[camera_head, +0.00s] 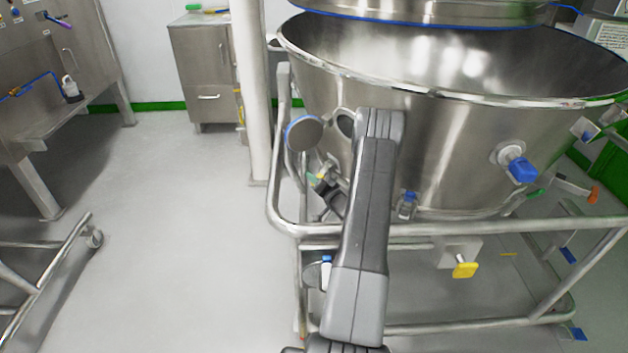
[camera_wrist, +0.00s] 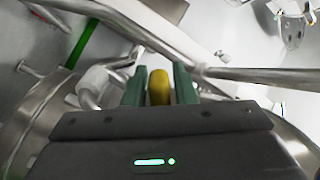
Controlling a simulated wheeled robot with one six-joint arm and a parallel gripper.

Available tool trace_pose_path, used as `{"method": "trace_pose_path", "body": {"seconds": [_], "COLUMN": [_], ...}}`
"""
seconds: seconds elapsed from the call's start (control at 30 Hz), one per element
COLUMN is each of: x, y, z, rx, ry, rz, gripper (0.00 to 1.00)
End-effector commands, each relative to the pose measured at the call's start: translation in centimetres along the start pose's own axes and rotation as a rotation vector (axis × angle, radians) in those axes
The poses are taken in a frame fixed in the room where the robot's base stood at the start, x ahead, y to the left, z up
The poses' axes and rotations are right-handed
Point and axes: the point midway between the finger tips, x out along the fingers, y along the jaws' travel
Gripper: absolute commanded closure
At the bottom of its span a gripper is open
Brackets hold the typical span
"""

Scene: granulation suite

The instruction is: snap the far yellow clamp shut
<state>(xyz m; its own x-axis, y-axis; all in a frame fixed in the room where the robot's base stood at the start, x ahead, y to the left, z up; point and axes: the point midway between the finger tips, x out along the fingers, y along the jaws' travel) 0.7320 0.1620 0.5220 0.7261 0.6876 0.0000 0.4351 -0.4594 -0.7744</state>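In the wrist view a rounded yellow handle end (camera_wrist: 159,87), seemingly of the far yellow clamp, stands between the two green fingers of my gripper (camera_wrist: 160,86). The fingers lie close along both of its sides; I cannot tell whether they press on it. The rest of the clamp is hidden behind my gripper. In the head view my gripper (camera_head: 322,187) is small and dark at the left side of the steel bowl (camera_head: 440,140), partly hidden by my arm. A speck of yellow shows at its tip. Whether the clamp is open or shut is not clear.
A tubular steel frame (camera_head: 420,232) carries the bowl and runs close around my arm. Another yellow handle (camera_head: 465,270) hangs below the bowl. A blue-capped port (camera_head: 521,168) sticks out at right. A white post (camera_head: 252,90) stands behind; the floor (camera_head: 180,220) at left is clear.

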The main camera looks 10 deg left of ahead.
Motion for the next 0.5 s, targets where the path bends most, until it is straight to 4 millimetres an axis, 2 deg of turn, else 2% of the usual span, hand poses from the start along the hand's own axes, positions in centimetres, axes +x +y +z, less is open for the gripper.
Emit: {"method": "trace_pose_path", "body": {"seconds": [0.03, 0.1, 0.5], "x": [-0.01, -0.01, -0.02], "y": [0.00, 0.00, -0.14], "z": [0.00, 0.00, 0.06], "rx": [0.000, 0.000, 0.026], "ry": [0.000, 0.000, 0.000], "rz": [0.000, 0.000, 0.000], "gripper": [0.85, 0.99, 1.00]}}
